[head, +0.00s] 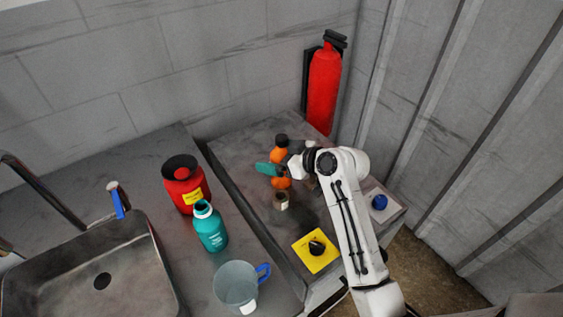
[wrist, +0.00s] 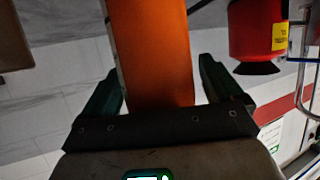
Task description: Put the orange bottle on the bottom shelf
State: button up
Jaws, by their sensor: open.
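The orange bottle (head: 279,154) has a dark cap and stands upright on the grey surface at the back, partly hidden by my gripper. My gripper (head: 270,168) reaches it from the right, with a teal finger across the bottle's middle. In the wrist view, the orange bottle (wrist: 150,45) fills the space between the two spread teal fingers of my gripper (wrist: 160,75). The jaws are open around it, with small gaps beside the bottle. I cannot make out a bottom shelf in either view.
A small beige object (head: 281,201) is near the orange bottle. A yellow switch plate (head: 316,250) is in front. A fire extinguisher (head: 323,88) hangs behind.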

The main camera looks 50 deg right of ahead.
jog(key=c, duration=1.3)
jog(key=shift+c, duration=1)
jog(key=shift+r, duration=0.2)
